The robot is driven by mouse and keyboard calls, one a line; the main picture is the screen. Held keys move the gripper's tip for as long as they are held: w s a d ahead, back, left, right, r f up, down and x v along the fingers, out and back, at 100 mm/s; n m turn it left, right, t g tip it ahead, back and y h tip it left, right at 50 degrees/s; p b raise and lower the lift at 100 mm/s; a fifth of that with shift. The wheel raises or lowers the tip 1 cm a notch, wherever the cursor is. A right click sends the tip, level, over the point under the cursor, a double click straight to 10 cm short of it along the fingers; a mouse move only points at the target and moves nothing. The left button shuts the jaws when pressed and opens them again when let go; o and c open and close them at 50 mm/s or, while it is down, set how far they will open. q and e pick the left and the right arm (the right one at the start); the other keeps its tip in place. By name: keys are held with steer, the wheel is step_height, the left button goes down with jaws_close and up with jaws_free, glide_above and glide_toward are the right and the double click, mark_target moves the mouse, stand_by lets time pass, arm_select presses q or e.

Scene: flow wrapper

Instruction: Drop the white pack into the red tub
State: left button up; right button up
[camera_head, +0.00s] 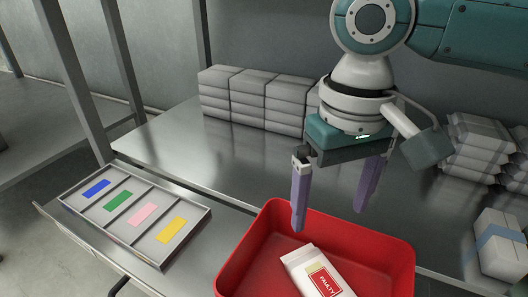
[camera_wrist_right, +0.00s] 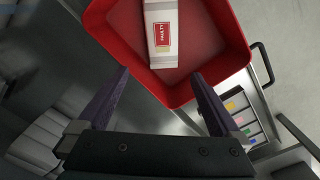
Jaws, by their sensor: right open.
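The white pack (camera_head: 303,262) with a red "FAULTY" label lies inside the red tub (camera_head: 262,233), on its floor as far as I can tell. The pack also shows in the right wrist view (camera_wrist_right: 161,52), inside the tub (camera_wrist_right: 104,38). My right gripper (camera_head: 333,212) is above the tub's back rim, its two purple fingers wide apart with nothing between them. In the right wrist view the open fingers (camera_wrist_right: 160,76) point toward the tub and are apart from the pack. My left gripper is not in view.
A grey tray (camera_head: 205,219) with blue, green, pink and yellow labelled compartments is left of the tub. Stacks of grey packs (camera_head: 258,92) stand at the back, and more (camera_head: 480,140) at the right. A blue-banded white pack (camera_head: 502,247) is at the right. The left middle of the metal table (camera_head: 165,150) is clear.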

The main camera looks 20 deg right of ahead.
step_height(320, 180, up, 10)
steer(key=p, duration=0.7)
steer(key=shift+f, duration=0.1)
